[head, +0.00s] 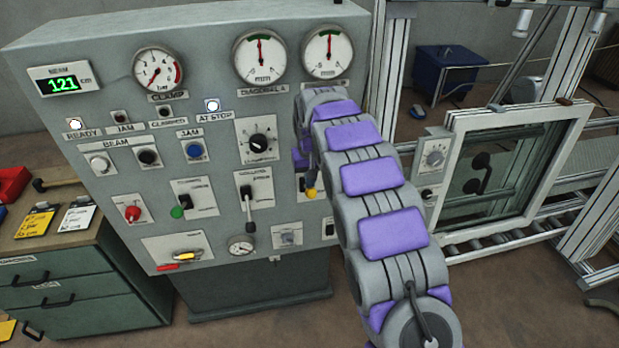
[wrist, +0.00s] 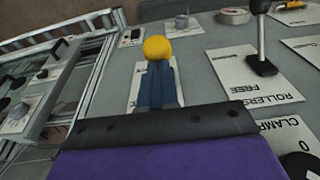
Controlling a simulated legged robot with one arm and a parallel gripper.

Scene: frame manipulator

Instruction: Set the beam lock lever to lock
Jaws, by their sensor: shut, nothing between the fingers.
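A lever with a yellow ball knob (head: 311,192) stands on a pale plate on the grey control panel, just left of my arm in the head view. The yellow knob (wrist: 158,48) also shows in the wrist view, right at the tips of my gripper (wrist: 157,68). The blue fingers are shut with nothing between them, and they hide most of the lever's shaft. The plate's label is not readable, so I cannot tell whether this is the beam lock lever. In the head view my arm hides most of the gripper.
A black-handled lever (head: 248,207) stands left of the yellow knob; its plate reads rollers and free in the wrist view. A clamp knob (head: 259,143) sits above it. A yellow handle (head: 187,255) is low on the panel. A framed window (head: 512,160) stands at right.

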